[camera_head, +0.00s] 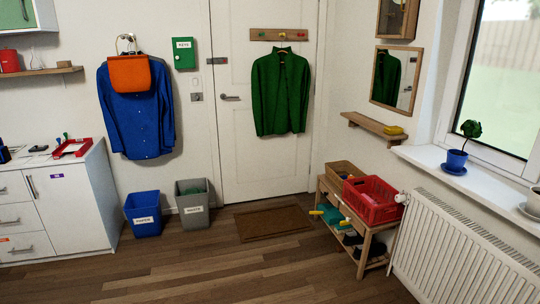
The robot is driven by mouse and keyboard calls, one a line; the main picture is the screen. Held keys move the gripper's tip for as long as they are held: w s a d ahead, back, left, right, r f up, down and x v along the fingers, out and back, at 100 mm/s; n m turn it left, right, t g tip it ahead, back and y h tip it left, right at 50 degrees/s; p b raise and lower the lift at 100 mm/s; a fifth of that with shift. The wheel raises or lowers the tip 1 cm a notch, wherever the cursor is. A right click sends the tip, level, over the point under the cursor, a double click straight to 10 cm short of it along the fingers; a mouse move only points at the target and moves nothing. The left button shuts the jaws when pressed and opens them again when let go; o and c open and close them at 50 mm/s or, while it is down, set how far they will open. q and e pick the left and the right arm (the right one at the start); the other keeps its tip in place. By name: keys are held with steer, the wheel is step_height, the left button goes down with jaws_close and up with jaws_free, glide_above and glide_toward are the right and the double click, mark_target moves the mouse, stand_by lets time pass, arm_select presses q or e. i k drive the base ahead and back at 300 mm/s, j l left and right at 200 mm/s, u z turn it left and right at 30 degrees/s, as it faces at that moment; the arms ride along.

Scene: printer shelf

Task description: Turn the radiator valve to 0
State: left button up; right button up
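The white ribbed radiator (455,250) stands under the window sill at the right and runs out of the picture at the lower right. A small white valve knob (402,198) shows at its upper left end, beside the red crate on the shoe bench. The knob is too small for me to read any number or its setting. Neither of my grippers is in the picture.
A wooden shoe bench (362,263) with a red crate (372,200) stands left of the radiator, close to the valve. A doormat (272,222), a blue bin (143,221) and a grey bin (193,215) lie further back. The floor (230,270) in front is clear.

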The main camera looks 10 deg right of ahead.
mark_target(400, 197)
steer(key=i+z, duration=0.15)
steer(key=i, duration=0.3)
steer(key=i+j+z, duration=0.2)
steer(key=i, duration=0.25)
steer(key=i+j+z, duration=0.15)
steer(key=i, duration=0.35)
steer(key=i+j+z, duration=0.15)
steer(key=i, duration=0.25)
